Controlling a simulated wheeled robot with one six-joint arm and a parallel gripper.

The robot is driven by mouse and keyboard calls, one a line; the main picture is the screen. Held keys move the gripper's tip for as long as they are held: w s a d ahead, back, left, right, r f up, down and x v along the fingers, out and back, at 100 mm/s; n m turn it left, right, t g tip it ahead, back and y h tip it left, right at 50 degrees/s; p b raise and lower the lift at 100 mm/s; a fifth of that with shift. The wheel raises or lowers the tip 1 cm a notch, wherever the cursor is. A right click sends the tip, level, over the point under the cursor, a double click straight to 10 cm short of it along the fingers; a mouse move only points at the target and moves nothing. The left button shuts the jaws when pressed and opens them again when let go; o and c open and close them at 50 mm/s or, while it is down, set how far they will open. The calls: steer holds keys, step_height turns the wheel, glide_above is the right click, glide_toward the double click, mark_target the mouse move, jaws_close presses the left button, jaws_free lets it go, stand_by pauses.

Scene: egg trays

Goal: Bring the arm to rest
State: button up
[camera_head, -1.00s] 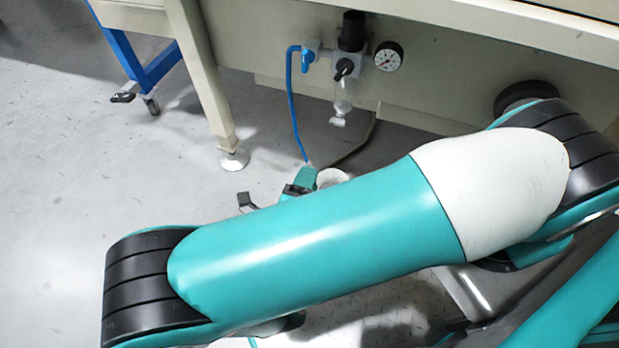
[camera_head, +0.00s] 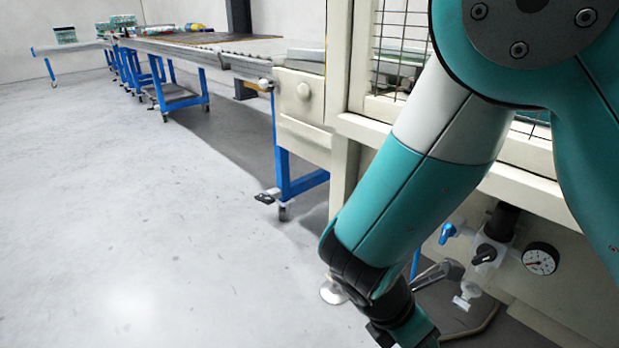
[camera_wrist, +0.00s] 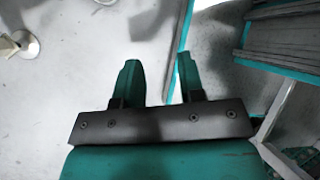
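My teal and white arm fills the right side of the head view, bent, with its lower part pointing down. The gripper end itself is not clearly visible there. In the wrist view my gripper (camera_wrist: 157,80) shows two teal fingers on a dark bar. The fingers are apart with bare grey floor between them, and nothing is held.
A beige machine with a pressure gauge (camera_head: 540,258) and a blue-handled valve (camera_head: 448,233) stands close behind my arm. A roller conveyor (camera_head: 215,58) on blue legs runs to the far left. The grey floor (camera_head: 130,220) at left is clear.

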steer(key=s+a+r+m+y+p, duration=0.1)
steer(key=s+r+m+y, duration=0.3)
steer(key=r, duration=0.3)
steer(key=s+r+m+y, duration=0.1)
steer(key=r+m+y, duration=0.2)
steer(key=r+m, duration=0.45)
steer(key=s+a+r+m+y+p, duration=0.1)
steer(key=s+r+m+y, duration=0.3)
steer(key=r, duration=0.3)
step_height(320, 180, up, 37)
steer(key=w+p, duration=0.1)
steer(key=p, duration=3.5)
steer(key=shift+w+d+f+t, duration=0.15)
steer(key=shift+w+d+t, duration=0.1)
steer(key=shift+w+t, duration=0.1)
steer(key=shift+m, duration=0.25)
